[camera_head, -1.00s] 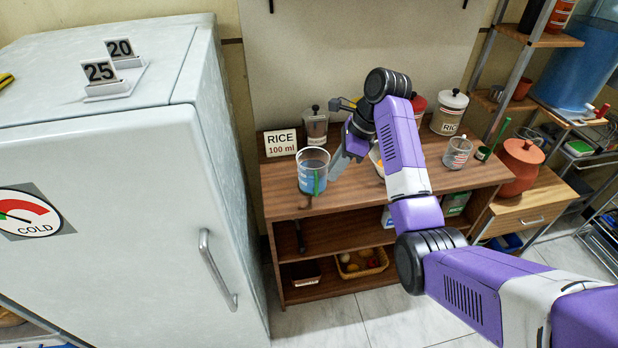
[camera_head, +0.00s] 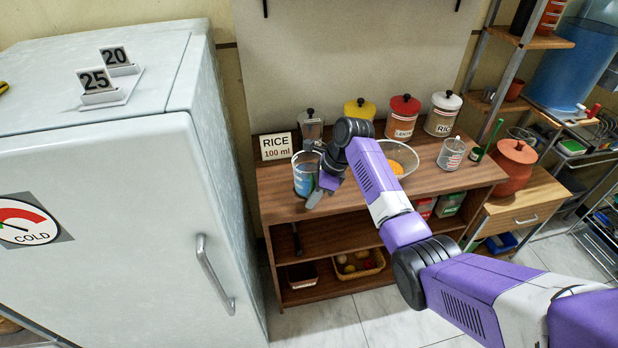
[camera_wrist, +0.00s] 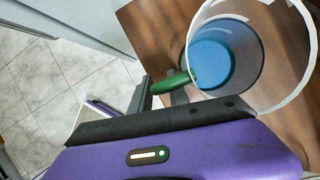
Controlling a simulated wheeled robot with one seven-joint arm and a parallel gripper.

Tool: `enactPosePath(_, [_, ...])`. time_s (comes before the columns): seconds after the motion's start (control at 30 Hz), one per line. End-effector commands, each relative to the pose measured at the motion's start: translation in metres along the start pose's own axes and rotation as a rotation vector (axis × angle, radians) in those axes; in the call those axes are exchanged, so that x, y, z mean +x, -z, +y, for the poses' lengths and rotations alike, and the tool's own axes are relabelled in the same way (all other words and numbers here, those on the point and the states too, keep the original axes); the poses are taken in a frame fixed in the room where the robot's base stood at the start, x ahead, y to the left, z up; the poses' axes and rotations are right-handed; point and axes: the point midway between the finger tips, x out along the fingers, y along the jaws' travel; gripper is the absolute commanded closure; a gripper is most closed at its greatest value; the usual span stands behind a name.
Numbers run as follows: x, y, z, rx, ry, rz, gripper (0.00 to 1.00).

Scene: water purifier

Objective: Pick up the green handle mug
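The green handle mug (camera_head: 303,176) is a clear glass cup holding blue liquid. It stands upright on the front left of the wooden shelf top. In the wrist view the mug (camera_wrist: 240,55) is at the upper right, and its green handle (camera_wrist: 172,84) points toward my gripper. My gripper (camera_head: 322,188) is at the front right of the mug in the head view. In the wrist view the two dark fingers of my gripper (camera_wrist: 163,95) are apart, with the handle at their tips and partly between them. Whether they touch it is unclear. The handle is hidden in the head view.
A "RICE 100 ml" sign (camera_head: 276,147) stands behind the mug. A glass bowl (camera_head: 398,160) with orange contents and a measuring cup (camera_head: 451,154) stand to the right. Lidded canisters (camera_head: 404,118) line the back. A white fridge (camera_head: 110,200) bounds the left side.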

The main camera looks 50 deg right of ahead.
Motion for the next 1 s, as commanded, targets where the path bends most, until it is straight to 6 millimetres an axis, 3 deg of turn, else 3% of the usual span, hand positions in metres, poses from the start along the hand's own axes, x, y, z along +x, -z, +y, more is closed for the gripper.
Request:
enactPosePath(0.27, [0.0031, -0.0001, -0.0003, 0.000, 0.002, -0.001, 0.78])
enactPosePath(0.37, [0.0030, 0.0000, -0.0003, 0.000, 0.001, -0.001, 0.98])
enactPosePath(0.4, [0.0030, 0.0000, -0.0002, 0.000, 0.001, -0.001, 1.00])
enactPosePath(1.0, [0.0026, -0.0001, -0.0002, 0.000, 0.001, -0.001, 1.00])
